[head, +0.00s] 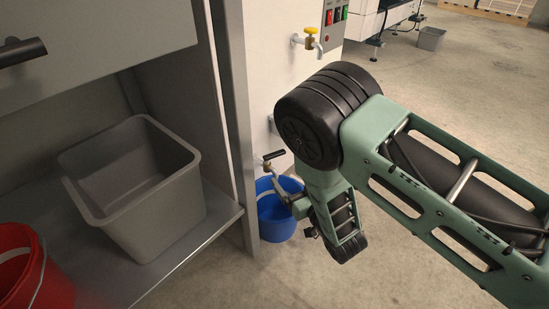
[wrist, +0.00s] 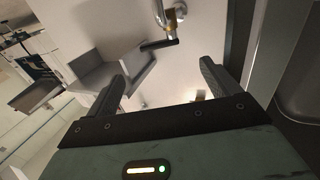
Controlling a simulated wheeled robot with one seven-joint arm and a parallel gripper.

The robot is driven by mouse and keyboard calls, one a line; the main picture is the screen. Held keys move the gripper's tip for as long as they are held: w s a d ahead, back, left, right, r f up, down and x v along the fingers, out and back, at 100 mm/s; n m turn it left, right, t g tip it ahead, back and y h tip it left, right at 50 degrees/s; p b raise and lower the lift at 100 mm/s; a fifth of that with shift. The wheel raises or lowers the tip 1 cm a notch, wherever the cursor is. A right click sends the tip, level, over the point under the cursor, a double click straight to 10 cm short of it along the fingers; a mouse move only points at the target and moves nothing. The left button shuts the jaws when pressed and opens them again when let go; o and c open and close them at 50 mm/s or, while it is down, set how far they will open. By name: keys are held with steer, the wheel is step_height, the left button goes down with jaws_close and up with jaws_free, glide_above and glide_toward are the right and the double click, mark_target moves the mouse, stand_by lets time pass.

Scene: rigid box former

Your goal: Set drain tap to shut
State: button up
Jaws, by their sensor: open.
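The drain tap (head: 266,162) is a small metal tap low on the pale machine wall, with a black lever handle (head: 274,155) that points to the right. In the wrist view its black lever (wrist: 160,44) and metal body (wrist: 172,16) show just beyond my fingertips, near the top. My gripper (wrist: 162,69) is open and empty, its two dark fingers spread, with the lever ahead of the gap and apparently not touched. In the head view my gripper (head: 283,190) is just below and right of the tap, partly hidden by my wrist.
A blue bucket (head: 268,208) stands on the floor beneath the tap. A second tap with a yellow handle (head: 311,30) is higher on the wall. On the left, a shelf (head: 228,211) holds a grey bin (head: 160,215) and a red bucket (head: 55,285). A metal post (head: 236,120) stands close left.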

mark_target(274, 153)
steer(key=b+x, duration=0.4)
steer(key=x, duration=0.6)
steer(key=shift+w+a+f, duration=0.1)
steer(key=shift+w+a, duration=0.1)
steer(key=shift+w, duration=0.15)
steer(key=shift+w+a+b, duration=0.25)
steer(key=shift+w+b, duration=0.15)
